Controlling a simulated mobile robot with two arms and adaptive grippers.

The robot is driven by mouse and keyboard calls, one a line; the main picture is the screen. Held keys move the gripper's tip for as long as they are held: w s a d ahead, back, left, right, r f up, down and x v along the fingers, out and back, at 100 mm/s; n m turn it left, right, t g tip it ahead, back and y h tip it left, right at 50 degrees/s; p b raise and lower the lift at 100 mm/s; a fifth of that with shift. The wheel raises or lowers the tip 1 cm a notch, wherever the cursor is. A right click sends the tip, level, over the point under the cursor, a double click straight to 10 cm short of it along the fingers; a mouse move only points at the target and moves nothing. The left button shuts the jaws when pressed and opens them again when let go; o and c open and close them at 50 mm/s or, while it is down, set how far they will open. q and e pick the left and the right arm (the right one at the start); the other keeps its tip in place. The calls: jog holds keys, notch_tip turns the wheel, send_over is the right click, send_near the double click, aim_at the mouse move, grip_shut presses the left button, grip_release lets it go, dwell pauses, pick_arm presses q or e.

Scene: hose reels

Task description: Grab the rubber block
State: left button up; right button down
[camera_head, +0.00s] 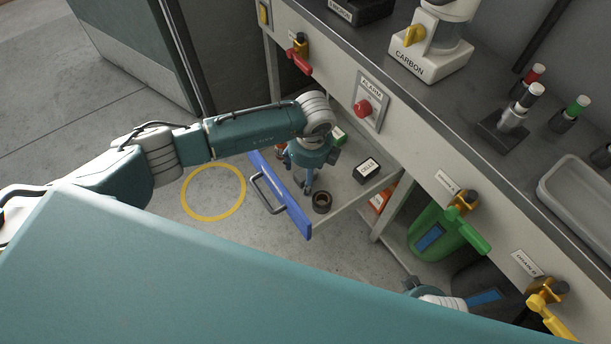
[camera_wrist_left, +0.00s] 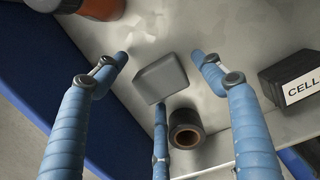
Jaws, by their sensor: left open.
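A grey block (camera_wrist_left: 160,78), which looks like the rubber block, lies on the floor of the open drawer in the left wrist view. My left gripper (camera_head: 306,190) reaches down into the drawer and hides the block in the head view. In the wrist view its three blue fingers (camera_wrist_left: 160,95) are spread open around the block, with gaps between them and its sides. Part of my right arm (camera_head: 440,300) shows at the lower right of the head view; its fingers cannot be made out.
A dark ring (camera_head: 322,202) lies close to the block, also seen in the wrist view (camera_wrist_left: 185,130). The blue drawer front (camera_head: 280,195) stands out from the bench.

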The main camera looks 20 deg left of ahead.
pick_arm(q)
jog(key=shift+f, duration=0.35)
jog(key=c, duration=1.5)
jog(key=shift+o, duration=0.2)
jog(key=shift+r, duration=0.15)
